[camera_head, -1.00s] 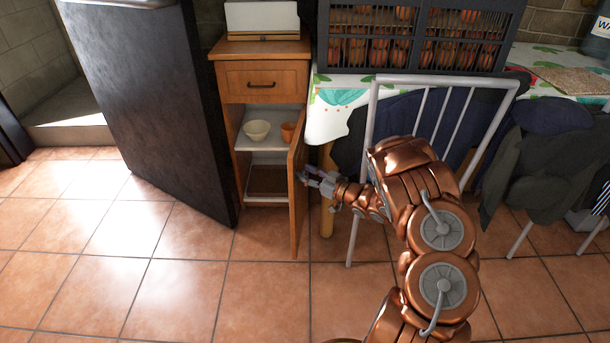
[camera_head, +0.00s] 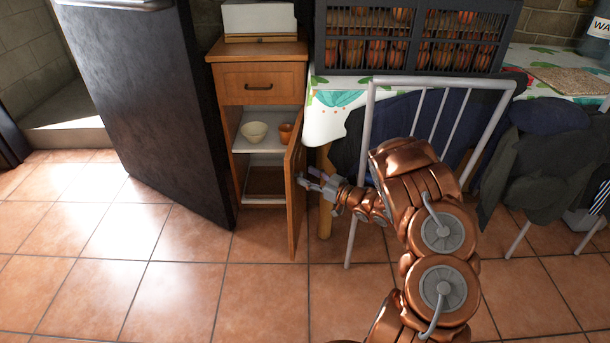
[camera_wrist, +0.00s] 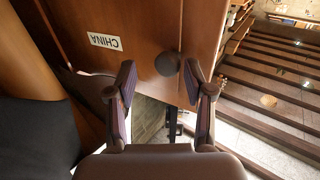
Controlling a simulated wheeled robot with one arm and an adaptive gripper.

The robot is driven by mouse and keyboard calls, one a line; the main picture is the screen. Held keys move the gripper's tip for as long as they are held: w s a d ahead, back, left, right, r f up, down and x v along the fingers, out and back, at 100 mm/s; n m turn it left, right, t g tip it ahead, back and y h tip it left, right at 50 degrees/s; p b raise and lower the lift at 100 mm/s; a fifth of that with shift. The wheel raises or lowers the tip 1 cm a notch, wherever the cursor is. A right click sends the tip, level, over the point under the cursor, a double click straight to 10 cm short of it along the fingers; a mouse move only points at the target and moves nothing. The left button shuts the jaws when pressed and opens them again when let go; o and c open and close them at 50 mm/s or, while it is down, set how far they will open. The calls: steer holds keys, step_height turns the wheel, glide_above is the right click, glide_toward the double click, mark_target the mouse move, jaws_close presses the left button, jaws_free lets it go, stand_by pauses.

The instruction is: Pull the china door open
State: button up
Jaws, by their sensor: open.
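The china door (camera_head: 295,190) is the wooden door of a small cabinet (camera_head: 262,80). It stands swung well open, seen nearly edge-on in the head view. In the wrist view the door (camera_wrist: 150,30) fills the upper part, with a white "CHINA" label (camera_wrist: 105,42) upside down and a dark round knob (camera_wrist: 167,63). My gripper (camera_head: 305,180) is at the outer side of the door. In the wrist view its fingers (camera_wrist: 160,70) are spread, with the knob between or just beyond the tips. I cannot tell whether either finger touches it.
Inside the cabinet are a cream bowl (camera_head: 254,131) and an orange cup (camera_head: 286,132). A dark fridge-like door panel (camera_head: 150,110) stands to the left. A metal chair (camera_head: 365,130) and a covered table (camera_head: 330,120) are close on the right. The tiled floor in front is clear.

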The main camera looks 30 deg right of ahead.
steer(key=v, duration=1)
steer(key=shift+s+d, duration=0.1)
